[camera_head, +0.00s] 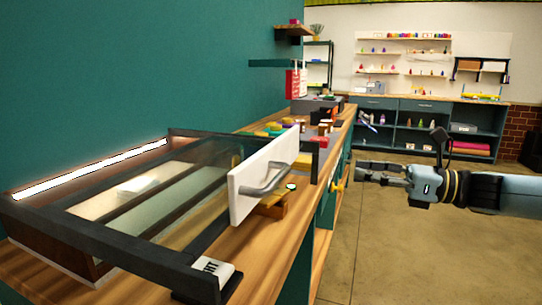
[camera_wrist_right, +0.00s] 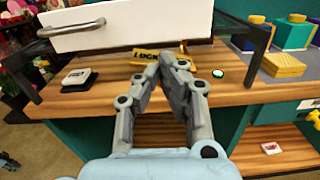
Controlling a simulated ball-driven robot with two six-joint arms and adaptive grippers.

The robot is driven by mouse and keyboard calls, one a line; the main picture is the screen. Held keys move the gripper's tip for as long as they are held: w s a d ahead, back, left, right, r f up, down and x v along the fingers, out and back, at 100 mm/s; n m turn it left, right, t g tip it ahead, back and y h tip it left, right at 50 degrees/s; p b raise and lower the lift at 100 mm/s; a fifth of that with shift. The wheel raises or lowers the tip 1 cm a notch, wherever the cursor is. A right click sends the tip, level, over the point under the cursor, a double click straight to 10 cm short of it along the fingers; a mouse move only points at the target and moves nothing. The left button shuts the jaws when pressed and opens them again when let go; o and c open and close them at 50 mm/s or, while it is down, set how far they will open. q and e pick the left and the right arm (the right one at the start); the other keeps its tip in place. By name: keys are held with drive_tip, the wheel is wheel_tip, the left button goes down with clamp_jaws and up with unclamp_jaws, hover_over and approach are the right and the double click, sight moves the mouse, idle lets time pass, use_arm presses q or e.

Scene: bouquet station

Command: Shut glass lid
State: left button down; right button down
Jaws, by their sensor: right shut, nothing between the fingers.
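A dark-framed glass case (camera_head: 125,257) sits on the wooden counter at the left in the head view. Its glass (camera_head: 205,152) is see-through, with a lit strip along the back. A white panel (camera_head: 262,172) with a grey bar handle (camera_head: 268,182) stands on its front side; the panel also shows at the top of the right wrist view (camera_wrist_right: 150,22). I cannot tell how far the glass lid is open. My right gripper (camera_head: 360,172) is shut and empty, off the counter's front, right of the handle and apart from it. My left gripper is out of view.
A yellow lettered block (camera_wrist_right: 150,57) lies under the panel, and a small black-and-white block (camera_wrist_right: 77,78) lies on the counter (camera_wrist_right: 220,95). Coloured boxes (camera_wrist_right: 290,32) stand at the right in the wrist view. The floor (camera_head: 400,250) beside the counter is clear.

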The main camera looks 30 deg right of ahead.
drive_tip(key=r, duration=0.1)
approach(287, 154)
drive_tip(key=shift+n, duration=0.3)
drive_tip(key=x, duration=0.6)
drive_tip(key=shift+w+r+b, duration=0.2)
drive_tip(key=shift+w+b, duration=0.05)
drive_tip(key=shift+b, duration=0.1)
drive_tip(key=shift+w+a+g, duration=0.25)
drive_tip(key=shift+w+g, duration=0.05)
drive_tip(key=shift+f, duration=0.15)
drive_tip(key=shift+w, duration=0.1)
